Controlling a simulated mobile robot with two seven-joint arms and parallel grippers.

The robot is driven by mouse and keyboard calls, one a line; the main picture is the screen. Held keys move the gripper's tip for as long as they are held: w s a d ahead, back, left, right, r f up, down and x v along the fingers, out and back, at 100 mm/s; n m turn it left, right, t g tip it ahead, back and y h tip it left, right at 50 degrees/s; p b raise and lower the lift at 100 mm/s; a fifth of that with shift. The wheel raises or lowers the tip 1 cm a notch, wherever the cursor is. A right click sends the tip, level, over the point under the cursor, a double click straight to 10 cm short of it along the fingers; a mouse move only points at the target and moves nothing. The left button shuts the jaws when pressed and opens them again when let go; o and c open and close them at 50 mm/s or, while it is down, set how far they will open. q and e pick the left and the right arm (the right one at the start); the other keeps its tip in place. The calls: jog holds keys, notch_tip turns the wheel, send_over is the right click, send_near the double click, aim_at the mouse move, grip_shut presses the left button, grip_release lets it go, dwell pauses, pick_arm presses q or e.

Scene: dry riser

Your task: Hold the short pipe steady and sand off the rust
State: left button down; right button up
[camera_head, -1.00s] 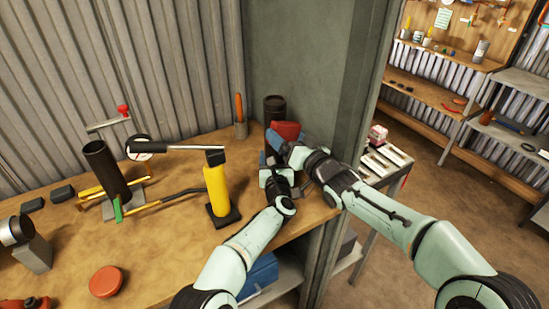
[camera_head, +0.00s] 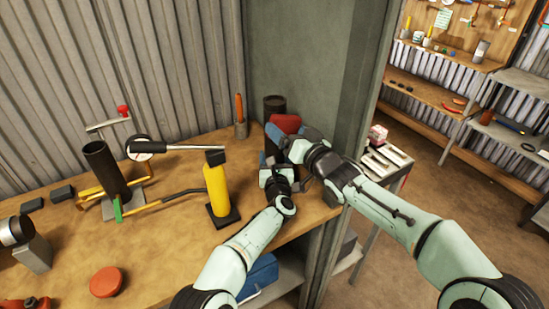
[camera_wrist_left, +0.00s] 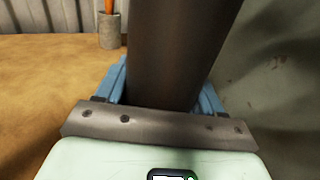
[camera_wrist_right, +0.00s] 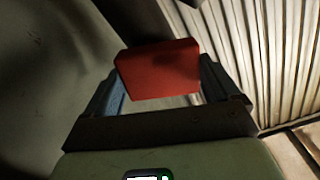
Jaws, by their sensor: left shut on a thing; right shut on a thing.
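The short pipe (camera_head: 274,103) is dark and stands upright at the right end of the bench; its lower part is mostly hidden behind my arms. My left gripper (camera_head: 270,158) is shut on the pipe, and the left wrist view shows the dark pipe (camera_wrist_left: 178,50) between its blue fingers. My right gripper (camera_head: 279,137) is shut on a red sanding block (camera_head: 287,122), which the right wrist view also shows (camera_wrist_right: 158,72). The block is at the pipe's right side; I cannot tell if they touch. Rust is not clearly visible.
A yellow cylinder on a black base (camera_head: 217,188) stands left of my left arm. A dark tube (camera_head: 105,170) stands further left on the bench (camera_head: 160,250). A grey wall panel (camera_head: 305,60) rises close behind the pipe. A pot with an orange handle (camera_head: 240,128) is nearby.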

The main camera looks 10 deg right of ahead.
jog(key=shift+r, duration=0.25)
jog(key=shift+w+f, duration=0.1)
jog(key=shift+f, duration=0.45)
jog(key=shift+r, duration=0.65)
notch_tip(320, 180, down, 3)
jog(key=shift+f, duration=0.1)
dwell(1.4)
